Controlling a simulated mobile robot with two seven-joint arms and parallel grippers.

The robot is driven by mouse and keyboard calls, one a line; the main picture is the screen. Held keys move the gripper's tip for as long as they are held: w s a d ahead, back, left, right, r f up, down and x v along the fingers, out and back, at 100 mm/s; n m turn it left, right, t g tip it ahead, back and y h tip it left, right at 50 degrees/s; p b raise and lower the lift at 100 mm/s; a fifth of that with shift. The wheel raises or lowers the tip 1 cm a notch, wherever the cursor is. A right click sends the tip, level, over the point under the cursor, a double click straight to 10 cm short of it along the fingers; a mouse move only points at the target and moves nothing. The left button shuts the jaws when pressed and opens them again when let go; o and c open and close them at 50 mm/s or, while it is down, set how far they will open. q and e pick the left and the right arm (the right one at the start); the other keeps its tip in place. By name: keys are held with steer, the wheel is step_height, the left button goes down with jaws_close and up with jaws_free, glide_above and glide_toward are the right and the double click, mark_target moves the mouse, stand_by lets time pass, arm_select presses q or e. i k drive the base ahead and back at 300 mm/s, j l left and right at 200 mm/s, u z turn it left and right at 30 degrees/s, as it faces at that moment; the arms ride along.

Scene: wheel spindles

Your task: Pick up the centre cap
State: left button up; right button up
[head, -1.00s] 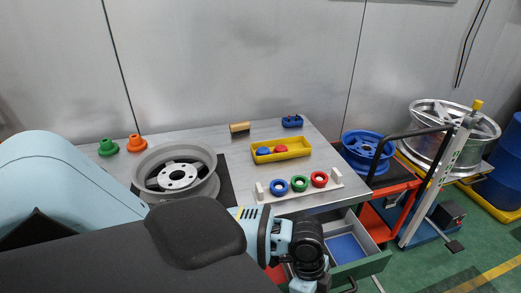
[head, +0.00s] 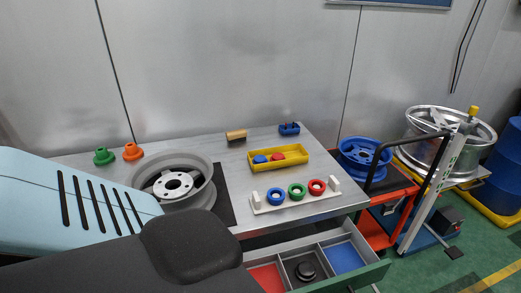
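A dark round part (head: 305,271), which looks like the centre cap, lies in the middle compartment of the open drawer (head: 374,275) under the bench. A red-floored compartment (head: 266,280) is to its left and a blue-floored one (head: 343,257) to its right. Blue (head: 260,159) and red (head: 278,157) round pieces sit in the yellow tray (head: 299,160) on the bench. Neither gripper shows in the head view. Only light blue and black parts of my own arms fill the lower left, so what the grippers hold is hidden.
A grey wheel (head: 205,165) lies on a black mat (head: 225,205) on the bench (head: 325,160). A white rack (head: 263,208) holds blue, green and red rings near the front edge. A red cart (head: 385,215) with a blue wheel (head: 362,150) stands at right.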

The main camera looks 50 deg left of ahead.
mark_target(259, 158)
steer(key=u, duration=1.75)
steer(key=i+l, duration=0.35)
steer(key=j+z, duration=0.15)
steer(key=z, duration=0.15)
steer(key=i+j+z, duration=0.1)
steer(key=z, duration=0.15)
